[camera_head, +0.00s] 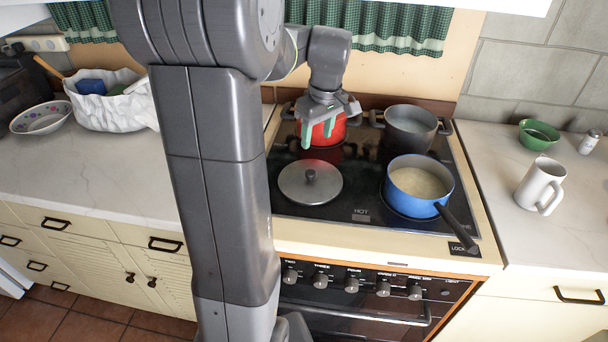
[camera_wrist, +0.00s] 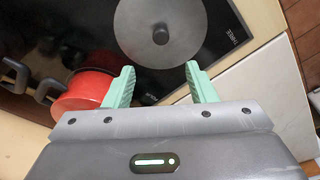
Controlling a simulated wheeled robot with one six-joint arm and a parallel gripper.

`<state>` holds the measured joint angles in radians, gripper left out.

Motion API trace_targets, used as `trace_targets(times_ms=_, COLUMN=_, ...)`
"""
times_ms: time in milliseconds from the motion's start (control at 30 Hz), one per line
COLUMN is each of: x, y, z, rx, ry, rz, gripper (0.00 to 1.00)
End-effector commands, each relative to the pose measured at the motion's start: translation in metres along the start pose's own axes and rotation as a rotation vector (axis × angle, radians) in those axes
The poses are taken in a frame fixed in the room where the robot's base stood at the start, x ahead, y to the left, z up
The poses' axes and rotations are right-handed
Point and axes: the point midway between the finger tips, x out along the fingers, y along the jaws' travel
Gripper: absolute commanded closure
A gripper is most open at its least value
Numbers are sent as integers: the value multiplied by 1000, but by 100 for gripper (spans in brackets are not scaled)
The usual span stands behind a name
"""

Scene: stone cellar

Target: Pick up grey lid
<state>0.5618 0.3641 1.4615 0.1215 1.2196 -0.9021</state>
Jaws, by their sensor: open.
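The grey lid (camera_head: 310,182) is a round flat disc with a dark knob in its middle. It lies on the black cooktop (camera_head: 355,215) at the front left. In the wrist view the lid (camera_wrist: 160,32) is at the top, ahead of the fingers, with its knob in sight. My gripper (camera_head: 319,138) is in front of the red pot (camera_head: 326,128), behind the lid and apart from it. In the wrist view my gripper (camera_wrist: 160,86) has its two green fingers spread with nothing between them. The red pot (camera_wrist: 84,90) shows left of the fingers there.
A blue saucepan (camera_head: 421,188) with pale contents stands right of the lid, its black handle reaching the front right edge. A grey pot (camera_head: 410,128) stands at the back right. A white mug (camera_head: 540,186) and a green bowl (camera_head: 538,134) are on the right counter.

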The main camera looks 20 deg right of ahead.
Motion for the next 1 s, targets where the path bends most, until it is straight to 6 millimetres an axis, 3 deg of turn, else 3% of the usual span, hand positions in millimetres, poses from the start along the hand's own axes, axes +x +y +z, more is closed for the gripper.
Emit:
trace_targets(times_ms=100, x=26, y=-2, z=0, rx=0, ry=-5, rz=-5, gripper=49)
trace_targets(times_ms=300, x=60, y=-1, z=0, rx=0, ry=-3, rz=-3, gripper=49)
trace_targets(times_ms=567, x=80, y=-2, z=1, rx=1, ry=-3, rz=-4, gripper=49)
trace_targets(times_ms=800, x=114, y=-2, z=1, rx=0, ry=-2, rz=-3, gripper=49)
trace_targets(times_ms=1000, x=124, y=-2, z=1, rx=0, ry=-1, rz=-1, gripper=49)
